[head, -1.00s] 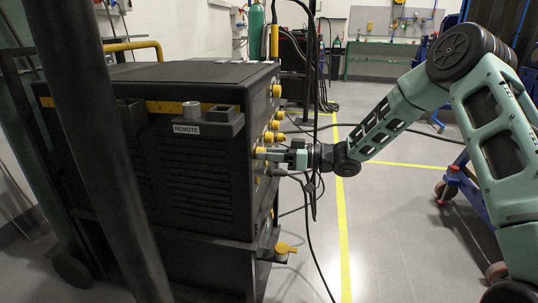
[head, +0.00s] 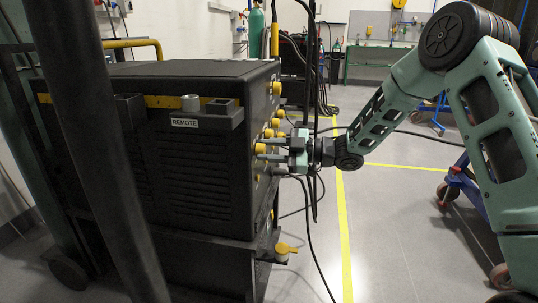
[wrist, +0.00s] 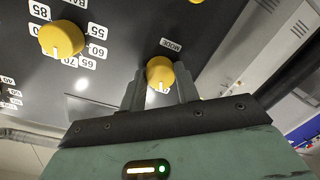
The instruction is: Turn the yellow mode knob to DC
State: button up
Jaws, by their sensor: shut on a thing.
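The yellow mode knob (wrist: 160,71) sits on the dark front panel below the MODE label (wrist: 171,45) in the wrist view. Its white pointer mark faces the bottom of that picture, towards my gripper. My gripper (wrist: 160,84) is shut on the knob, with one grey finger on each side. A label by the pointer is mostly hidden, and I cannot read DC. In the head view my gripper (head: 271,150) reaches the panel from the right, and the knob (head: 260,148) shows at the fingertips.
Another yellow knob (wrist: 60,38) with a number scale is at upper left in the wrist view. Several yellow knobs (head: 277,88) line the panel edge. Black cables (head: 313,110) hang close to my wrist. The floor (head: 390,220) to the right is clear near the machine.

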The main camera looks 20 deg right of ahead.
jog(key=shift+n, duration=0.6)
jog(key=shift+b, duration=0.3)
jog(key=o, duration=1)
jog(key=shift+c, duration=0.2)
jog(key=shift+d, duration=0.15)
jog(key=p+v, duration=0.3)
jog(key=v, duration=1.4)
jog(key=shift+s, duration=0.2)
